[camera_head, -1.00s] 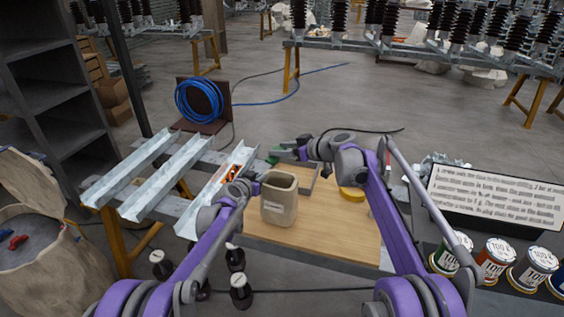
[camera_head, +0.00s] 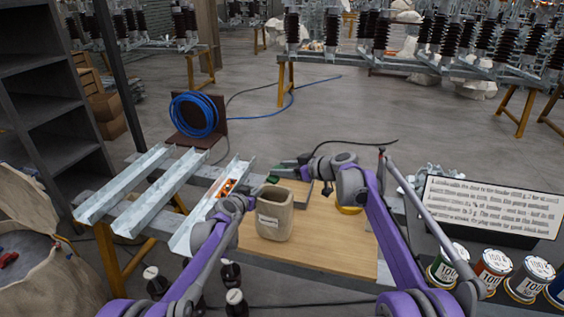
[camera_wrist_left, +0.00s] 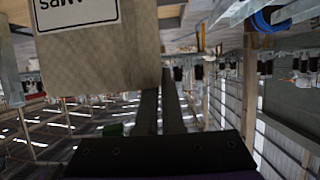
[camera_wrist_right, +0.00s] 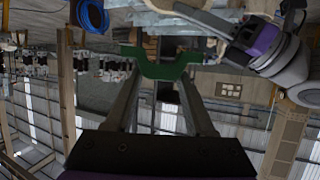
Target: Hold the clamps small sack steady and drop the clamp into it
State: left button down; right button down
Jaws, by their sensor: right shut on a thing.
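The clamps small sack (camera_head: 272,217), beige, open-topped and labelled, stands upright on the wooden board. My left gripper (camera_head: 252,203) is at its left rim. In the left wrist view the sack (camera_wrist_left: 105,50) fills the upper left; my left gripper's fingers (camera_wrist_left: 160,100) lie close together at its edge, one partly hidden behind it. I cannot tell whether they pinch the wall. My right gripper (camera_head: 279,172) is shut on the green clamp (camera_head: 273,180), just beyond and above the sack's mouth. The clamp (camera_wrist_right: 160,66) spans between the fingers in the right wrist view.
Steel channels (camera_head: 165,185) lie left of the wooden board (camera_head: 330,245), one with orange pieces. Cans (camera_head: 490,270) and a sign (camera_head: 490,207) stand at right.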

jog(key=shift+f, duration=1.3)
jog(key=shift+c, duration=0.9)
grip_release()
jog(key=v, duration=1.2)
